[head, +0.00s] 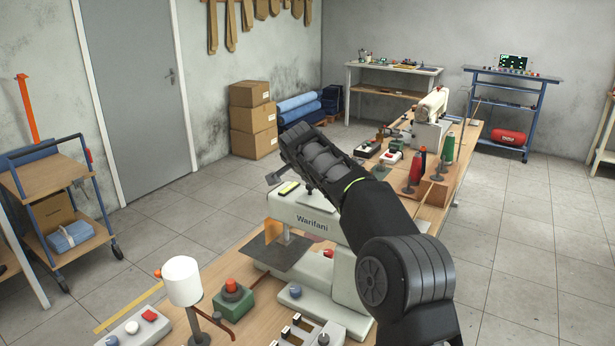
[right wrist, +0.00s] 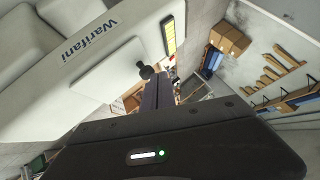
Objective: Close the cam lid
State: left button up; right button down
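The white sewing machine marked "Warifani" (head: 312,220) stands on the wooden table, with a yellow-green strip (head: 289,187) on its head. My right arm reaches over the machine from the lower right. Its gripper (head: 276,177) is at the machine's left end, mostly hidden behind my wrist. In the right wrist view the machine (right wrist: 75,65) is close on the left, with a pale raised panel (right wrist: 105,78) and a black knob (right wrist: 147,72). A dark finger-like bar (right wrist: 165,90) is beside the knob; contact is unclear. I cannot tell the cam lid apart for certain. My left gripper is out of view.
A white lamp-like cylinder (head: 182,281), a green box with a red button (head: 233,298) and a switch panel (head: 137,328) stand at the table's front. Thread spools (head: 447,150) and a second machine (head: 430,110) are behind my arm.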

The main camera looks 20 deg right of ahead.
jog(key=shift+a+f, duration=0.15)
jog(key=shift+a, duration=0.1)
jog(key=shift+s+a+r+b, duration=0.15)
jog(key=shift+s+r+b, duration=0.05)
jog(key=shift+s+b, duration=0.1)
jog(key=b+v, duration=0.2)
jog(key=v, duration=0.5)
jog(key=shift+d+r, duration=0.2)
jog(key=shift+d, duration=0.05)
